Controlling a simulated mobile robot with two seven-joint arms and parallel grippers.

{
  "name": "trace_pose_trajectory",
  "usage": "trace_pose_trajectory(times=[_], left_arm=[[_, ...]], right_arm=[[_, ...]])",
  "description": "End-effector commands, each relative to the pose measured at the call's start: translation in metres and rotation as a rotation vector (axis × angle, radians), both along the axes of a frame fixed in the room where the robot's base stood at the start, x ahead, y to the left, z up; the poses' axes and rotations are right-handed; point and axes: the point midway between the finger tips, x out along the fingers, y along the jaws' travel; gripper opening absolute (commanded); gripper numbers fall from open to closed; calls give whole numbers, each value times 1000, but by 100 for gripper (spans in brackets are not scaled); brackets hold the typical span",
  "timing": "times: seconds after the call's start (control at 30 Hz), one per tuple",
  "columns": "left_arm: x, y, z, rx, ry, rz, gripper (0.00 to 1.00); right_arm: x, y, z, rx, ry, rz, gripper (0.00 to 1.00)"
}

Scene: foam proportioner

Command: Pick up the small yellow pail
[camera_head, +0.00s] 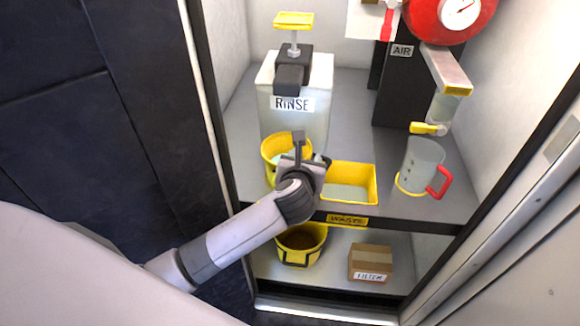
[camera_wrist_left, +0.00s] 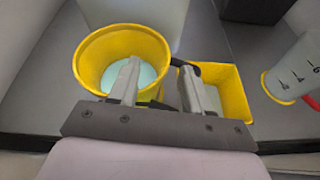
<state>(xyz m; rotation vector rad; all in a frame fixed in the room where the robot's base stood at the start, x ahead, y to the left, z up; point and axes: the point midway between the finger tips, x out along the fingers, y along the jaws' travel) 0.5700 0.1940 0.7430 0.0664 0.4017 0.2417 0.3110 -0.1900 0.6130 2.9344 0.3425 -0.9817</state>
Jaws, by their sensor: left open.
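The small yellow pail (camera_head: 269,161) stands upright on the upper shelf, in front of the rinse tank; my left gripper hides its right side in the head view. In the left wrist view the pail (camera_wrist_left: 110,46) shows from above, with pale blue-white inside and a dark piece at its right rim. My left gripper (camera_head: 299,142) is open and empty at the pail's right side. In the left wrist view the gripper (camera_wrist_left: 160,75) has one finger over the pail's mouth and the other right of its rim. Contact cannot be told. My right gripper is not in view.
A yellow tray (camera_head: 365,172) is right of the pail, the rinse tank (camera_head: 312,122) behind it. A measuring jug (camera_head: 421,160) with a red handle stands farther right. Another yellow pail (camera_head: 301,249) and a filter box (camera_head: 370,259) are on the lower shelf.

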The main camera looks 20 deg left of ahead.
Motion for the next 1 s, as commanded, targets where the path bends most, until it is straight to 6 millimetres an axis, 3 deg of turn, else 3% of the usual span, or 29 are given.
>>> trace_pose_trajectory(times=[0.2, 0.53, 0.57, 0.7, 1.0], left_arm=[[24, 6, -12, -3, 0, 0, 48], [29, 7, -13, -4, 0, -1, 48], [29, 7, -13, -4, 0, -1, 45], [29, 7, -13, -4, 1, 0, 0], [28, 8, -15, -3, 5, 1, 0]], right_arm=[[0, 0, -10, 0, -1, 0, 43], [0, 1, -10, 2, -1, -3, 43], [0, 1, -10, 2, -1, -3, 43], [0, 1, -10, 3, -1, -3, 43], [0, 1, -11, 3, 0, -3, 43]])
